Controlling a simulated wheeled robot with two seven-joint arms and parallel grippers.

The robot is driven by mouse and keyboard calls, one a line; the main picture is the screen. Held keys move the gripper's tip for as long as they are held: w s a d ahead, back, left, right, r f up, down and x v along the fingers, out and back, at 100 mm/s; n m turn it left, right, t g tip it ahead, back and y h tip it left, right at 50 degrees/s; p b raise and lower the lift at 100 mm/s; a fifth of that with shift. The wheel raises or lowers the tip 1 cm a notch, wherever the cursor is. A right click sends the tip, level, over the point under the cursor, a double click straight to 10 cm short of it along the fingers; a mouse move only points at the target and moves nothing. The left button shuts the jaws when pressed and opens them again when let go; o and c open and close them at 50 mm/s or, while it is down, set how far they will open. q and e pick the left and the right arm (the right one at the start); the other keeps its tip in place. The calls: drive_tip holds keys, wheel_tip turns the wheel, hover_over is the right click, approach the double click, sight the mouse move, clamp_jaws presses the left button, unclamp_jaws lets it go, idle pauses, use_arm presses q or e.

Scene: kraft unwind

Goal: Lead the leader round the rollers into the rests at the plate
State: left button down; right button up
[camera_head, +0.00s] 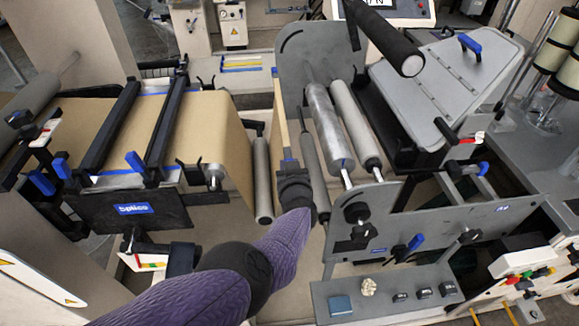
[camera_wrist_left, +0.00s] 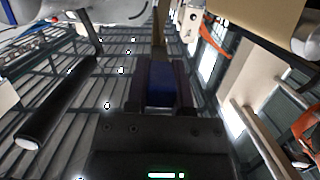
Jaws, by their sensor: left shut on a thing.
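My left gripper (camera_head: 289,170) reaches up from the bottom centre, between the left roller (camera_head: 262,180) and the dark roller (camera_head: 311,165). It is shut on a blue piece, which also shows between the fingers in the left wrist view (camera_wrist_left: 160,82). A narrow tan strip, seemingly the leader (camera_head: 279,112), runs from this piece toward the back. A shiny silver roller (camera_head: 325,125) and a grey roller (camera_head: 355,125) lie to the right of the gripper. The grey side plate (camera_head: 425,222) stands at their near ends. I cannot clearly make out the rests. My right gripper is not in view.
Brown kraft web (camera_head: 210,125) hangs over the left unit, under two black bars. A tilted grey panel (camera_head: 450,85) with a blue handle stands at the right. A black-sleeved bar (camera_head: 400,58) juts out above the rollers. A shelf with knobs (camera_head: 385,295) is at the front.

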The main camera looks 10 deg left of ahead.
use_arm(q)
wheel_tip(320, 180, up, 7)
drive_tip(key=p, duration=0.6)
drive_tip(key=shift+r, duration=0.35)
drive_tip(key=shift+f, duration=0.1)
drive_tip(key=r+p, duration=0.2)
drive_tip(key=d+r+p, duration=0.1)
drive_tip(key=r+p, duration=0.1)
drive_tip(key=r, duration=0.1)
drive_tip(key=shift+w, duration=0.15)
